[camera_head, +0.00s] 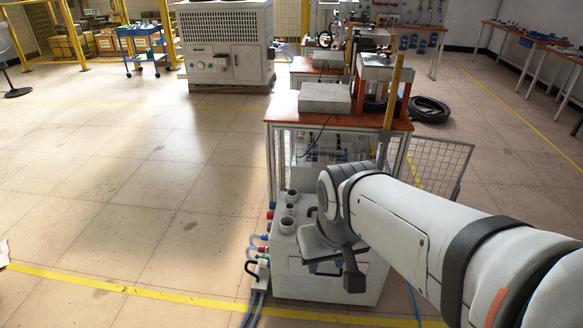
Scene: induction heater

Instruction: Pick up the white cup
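I cannot clearly make out a white cup. Several small pale round cup-like or pipe-like pieces (287,225) stand in a row on the left edge of the low white machine (325,290); whether one is the cup I cannot tell. My gripper (332,258) is at the end of my white arm, over the top of this machine, just right of the round pieces. Dark gripper parts show, but the fingertips are not clear. I see nothing held in it.
An orange-topped bench (285,105) with a grey box (325,97) stands behind the machine. A wire mesh panel (440,165) is at its right. Hoses and fittings (258,268) stick out at the machine's left. The tiled floor at left is clear.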

